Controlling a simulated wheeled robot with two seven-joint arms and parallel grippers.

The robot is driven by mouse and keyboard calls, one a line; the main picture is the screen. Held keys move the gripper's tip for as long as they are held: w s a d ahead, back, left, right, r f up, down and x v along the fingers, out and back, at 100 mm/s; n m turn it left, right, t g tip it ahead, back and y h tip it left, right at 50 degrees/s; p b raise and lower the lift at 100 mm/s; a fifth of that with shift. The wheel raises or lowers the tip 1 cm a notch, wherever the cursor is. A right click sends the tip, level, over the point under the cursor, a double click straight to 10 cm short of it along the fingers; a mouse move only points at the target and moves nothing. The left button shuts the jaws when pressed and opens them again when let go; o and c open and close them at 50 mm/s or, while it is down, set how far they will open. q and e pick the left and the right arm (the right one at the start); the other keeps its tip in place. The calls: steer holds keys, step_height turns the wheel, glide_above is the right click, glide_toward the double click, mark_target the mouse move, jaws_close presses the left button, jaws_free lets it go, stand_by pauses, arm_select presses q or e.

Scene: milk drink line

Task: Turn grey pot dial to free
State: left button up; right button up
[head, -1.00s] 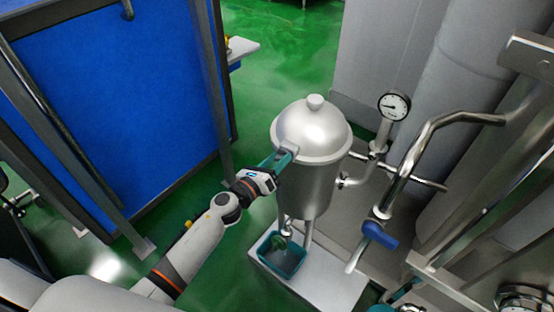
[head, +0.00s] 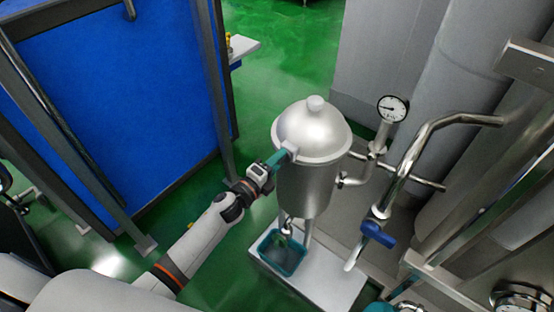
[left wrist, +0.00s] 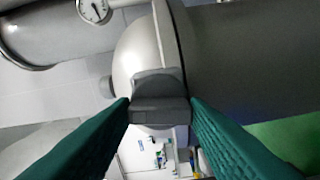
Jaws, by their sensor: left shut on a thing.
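The grey pot (head: 305,185) stands upright with a domed metal lid (head: 314,125) and a round knob on top. At its left rim is a small grey dial block (head: 289,146), which also shows in the left wrist view (left wrist: 160,108). My left gripper (head: 281,156) reaches the rim from the lower left. In the left wrist view its teal fingers (left wrist: 160,112) are closed against both sides of the grey dial. The dial's markings cannot be made out.
A teal bin (head: 281,262) sits on a light platform (head: 335,285) below the pot. A pressure gauge (head: 391,108), metal pipes and a blue valve handle (head: 378,235) stand to the right. A blue panel (head: 110,110) stands at left. Green floor is open between panel and pot.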

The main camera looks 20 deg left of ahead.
arm_select(q)
steer(key=shift+n, duration=0.9)
steer(key=o, duration=0.9)
steer(key=shift+s, duration=0.1)
steer(key=b+v, duration=0.1)
steer(key=v, duration=1)
steer(key=shift+s+a, duration=0.15)
steer(key=shift+s, duration=0.25)
